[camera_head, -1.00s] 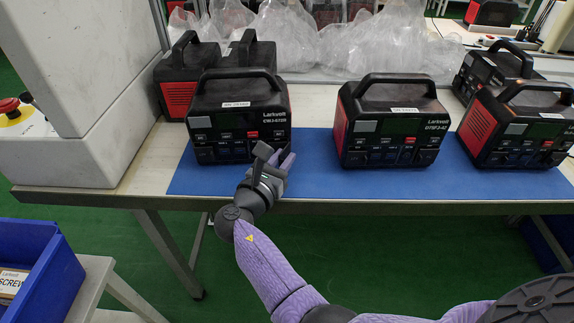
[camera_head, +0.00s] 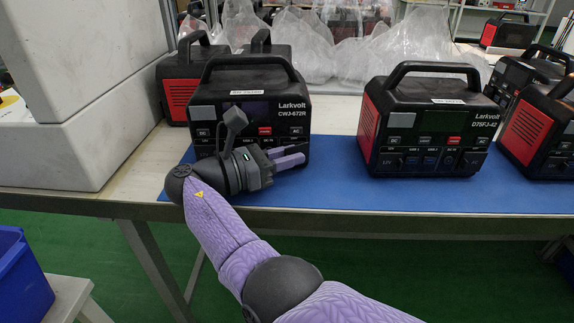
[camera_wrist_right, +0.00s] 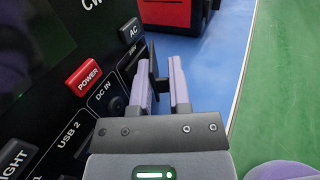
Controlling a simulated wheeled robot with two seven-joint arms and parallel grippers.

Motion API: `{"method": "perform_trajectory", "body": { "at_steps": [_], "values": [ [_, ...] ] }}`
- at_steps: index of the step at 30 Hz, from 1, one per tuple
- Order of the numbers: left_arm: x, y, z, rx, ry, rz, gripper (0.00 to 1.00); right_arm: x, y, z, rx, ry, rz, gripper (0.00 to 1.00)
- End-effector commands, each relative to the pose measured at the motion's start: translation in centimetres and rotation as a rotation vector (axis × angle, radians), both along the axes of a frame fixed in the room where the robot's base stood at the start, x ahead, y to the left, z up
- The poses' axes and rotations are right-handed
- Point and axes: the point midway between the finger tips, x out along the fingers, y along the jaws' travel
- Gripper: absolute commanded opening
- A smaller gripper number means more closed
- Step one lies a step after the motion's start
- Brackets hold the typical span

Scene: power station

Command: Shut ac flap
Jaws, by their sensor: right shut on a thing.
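The Larkvolt CWJ-672R power station (camera_head: 262,108) stands upright on the blue mat, on the left part of the table. In the right wrist view its black front panel (camera_wrist_right: 55,50) fills the left side, with a red POWER button (camera_wrist_right: 84,78) and an AC label. The ac flap (camera_wrist_right: 154,66) is a thin dark plate standing out from the panel, between the two purple fingers. My right gripper (camera_head: 292,157) is at the front right lower side of the station, shut on the flap; it also shows in the right wrist view (camera_wrist_right: 160,80). My left gripper is out of view.
A second power station (camera_head: 425,125) stands to the right, with bare blue mat (camera_head: 335,165) between. More stations stand behind and at the far right. A large white housing (camera_head: 80,95) is at the left. Clear plastic bags (camera_head: 370,50) lie behind.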

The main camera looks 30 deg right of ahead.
Motion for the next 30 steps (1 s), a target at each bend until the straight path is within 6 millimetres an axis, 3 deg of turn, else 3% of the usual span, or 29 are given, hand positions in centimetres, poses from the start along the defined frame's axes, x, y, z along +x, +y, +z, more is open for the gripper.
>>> {"method": "perform_trajectory", "body": {
  "at_steps": [14, 15, 18, 30],
  "values": [
    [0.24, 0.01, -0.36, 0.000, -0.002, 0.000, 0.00, -0.10, 0.00, -0.27, 0.007, 0.007, -0.017, 0.00],
    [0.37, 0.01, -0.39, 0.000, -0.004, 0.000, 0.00, -0.09, 0.00, -0.27, 0.007, 0.007, -0.017, 0.31],
    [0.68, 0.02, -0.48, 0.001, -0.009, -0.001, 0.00, -0.07, 0.00, -0.25, 0.006, 0.006, -0.015, 0.52],
    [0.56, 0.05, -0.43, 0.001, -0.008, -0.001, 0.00, 0.03, 0.02, -0.09, 0.003, 0.002, -0.010, 0.53]
  ]
}}
